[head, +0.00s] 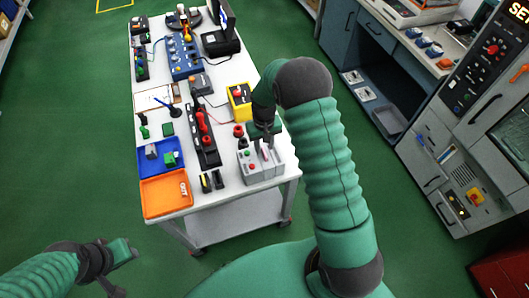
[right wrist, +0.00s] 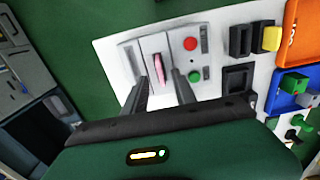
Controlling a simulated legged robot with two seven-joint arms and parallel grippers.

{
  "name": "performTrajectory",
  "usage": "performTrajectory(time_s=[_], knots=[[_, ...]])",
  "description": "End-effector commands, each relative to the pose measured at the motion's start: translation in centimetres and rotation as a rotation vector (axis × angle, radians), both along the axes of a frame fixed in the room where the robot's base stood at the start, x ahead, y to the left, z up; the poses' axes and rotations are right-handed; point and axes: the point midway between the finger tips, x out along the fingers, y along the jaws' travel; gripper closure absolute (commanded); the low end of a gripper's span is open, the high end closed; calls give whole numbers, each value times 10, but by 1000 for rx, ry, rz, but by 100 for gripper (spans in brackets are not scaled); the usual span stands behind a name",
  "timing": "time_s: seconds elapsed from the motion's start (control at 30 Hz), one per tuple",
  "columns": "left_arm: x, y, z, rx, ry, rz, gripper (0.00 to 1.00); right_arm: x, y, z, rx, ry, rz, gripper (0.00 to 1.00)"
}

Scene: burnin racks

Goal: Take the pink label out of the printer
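The printer (head: 254,174) is a light grey box with a red and a green button near the front edge of the white table. It fills the upper middle of the right wrist view (right wrist: 209,88). The pink label (right wrist: 159,69) stands up from a slot in its top and shows small in the head view (head: 265,155). My right gripper (right wrist: 160,80) is above the printer, its two fingers apart, one on each side of the label in the picture; I cannot tell if they touch it. My left gripper (head: 125,252) hangs low at the left, away from the table; its finger opening is unclear.
An orange tray (head: 150,208) and a blue tray (head: 143,170) lie left of the printer. A black strip with red parts (head: 209,152) and a yellow box with a red button (head: 240,96) stand close by. Cabinets and a control panel (head: 480,75) are at the right.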

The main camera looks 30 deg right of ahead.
Motion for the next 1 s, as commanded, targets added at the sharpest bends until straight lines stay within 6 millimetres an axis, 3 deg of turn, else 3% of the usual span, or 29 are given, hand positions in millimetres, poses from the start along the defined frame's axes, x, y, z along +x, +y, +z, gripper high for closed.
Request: performTrajectory(time_s=[0.07,0.2,0.4,0.67,1.0], knots=[[0,0,14,0,0,0,64,-5,2,-11,3,7,0,67],[0,0,15,0,0,1,64,-3,-1,-32,4,3,0,67],[0,0,13,0,0,1,64,-2,-1,-35,3,0,0,67],[0,0,13,0,0,0,64,-2,-1,-34,3,0,0,100],[0,0,13,0,0,1,64,-2,-1,-34,3,0,0,100]])
